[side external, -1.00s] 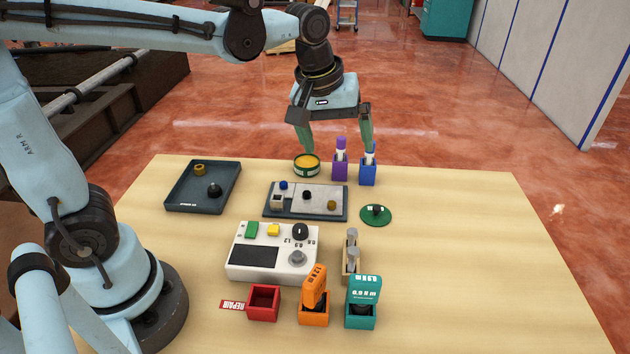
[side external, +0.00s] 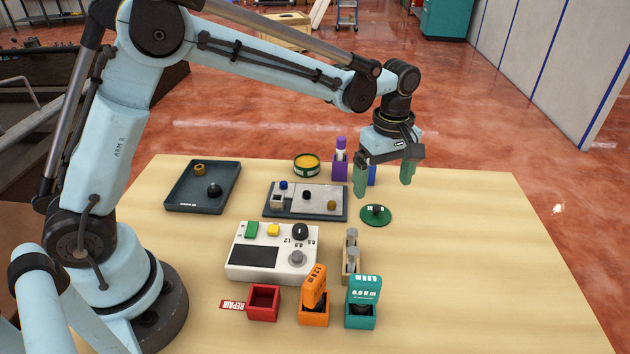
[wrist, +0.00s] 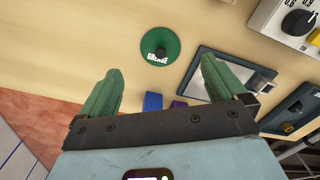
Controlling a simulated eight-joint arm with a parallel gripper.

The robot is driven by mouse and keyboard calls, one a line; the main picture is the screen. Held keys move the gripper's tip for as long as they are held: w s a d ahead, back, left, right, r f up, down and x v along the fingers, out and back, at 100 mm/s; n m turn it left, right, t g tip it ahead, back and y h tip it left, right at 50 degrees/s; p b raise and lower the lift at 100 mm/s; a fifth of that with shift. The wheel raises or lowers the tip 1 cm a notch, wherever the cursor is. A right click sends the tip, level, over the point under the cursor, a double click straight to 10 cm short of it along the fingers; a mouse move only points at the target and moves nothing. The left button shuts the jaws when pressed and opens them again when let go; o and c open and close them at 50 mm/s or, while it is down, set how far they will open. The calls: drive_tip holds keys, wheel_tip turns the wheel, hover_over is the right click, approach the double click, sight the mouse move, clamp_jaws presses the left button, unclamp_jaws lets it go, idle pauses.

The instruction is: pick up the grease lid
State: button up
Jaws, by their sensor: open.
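The grease lid (side external: 376,220) is a round green disc with a dark knob, lying flat on the table right of the grey parts plate. In the wrist view the lid (wrist: 172,45) shows its white lettering, beyond the fingertips and between their lines. My gripper (side external: 382,186) is open and empty, above the table and a little behind the lid, with its green fingers apart. It also shows in the wrist view (wrist: 163,75). The open grease tin (side external: 306,167) with yellow grease stands at the back of the table, left of the purple holder.
A purple holder (side external: 340,170) and a blue holder (side external: 371,177), partly hidden by my gripper, stand at the back. The grey plate (side external: 275,213) is left of the lid. A small stand (side external: 351,268) is in front. The table's right side is clear.

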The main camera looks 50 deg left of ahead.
sight(377, 207)
drive_tip(key=shift+w+a+f, duration=0.1)
drive_tip(key=shift+a+f, duration=0.05)
drive_tip(key=shift+f, duration=1.7)
drive_tip(key=shift+w+a+f, duration=0.1)
drive_tip(key=shift+a+f, duration=0.05)
drive_tip(key=shift+f, duration=1.65)
drive_tip(key=c, duration=1.1)
